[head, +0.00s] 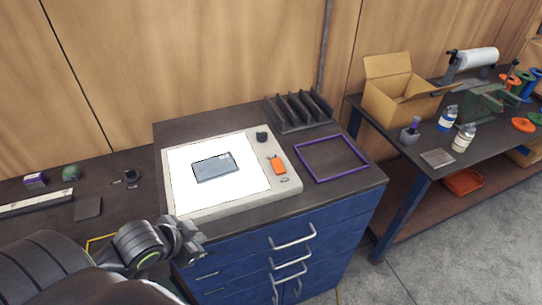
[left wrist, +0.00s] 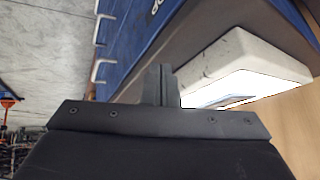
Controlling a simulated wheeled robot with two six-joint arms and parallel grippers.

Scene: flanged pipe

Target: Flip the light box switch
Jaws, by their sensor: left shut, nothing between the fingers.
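The light box (head: 238,205) lies on top of the blue cabinet, with a bright white panel and a grey rectangular sheet (head: 215,167) on it. On its right-hand border are an orange piece (head: 278,165), a black knob-like piece (head: 262,137) and a small oval piece (head: 285,180). I cannot tell for sure which is the switch. My left gripper (head: 199,240) is at the cabinet's front left, in front of the light box and apart from it. In the left wrist view its fingers (left wrist: 158,84) are together and empty, with the light box (left wrist: 245,62) beyond them. My right gripper is not in view.
A black slotted rack (head: 298,110) and a purple frame (head: 332,158) lie on the cabinet top right of the light box. A side bench holds an open cardboard box (head: 395,105) and bottles (head: 463,138). Small items lie on the left bench (head: 50,225).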

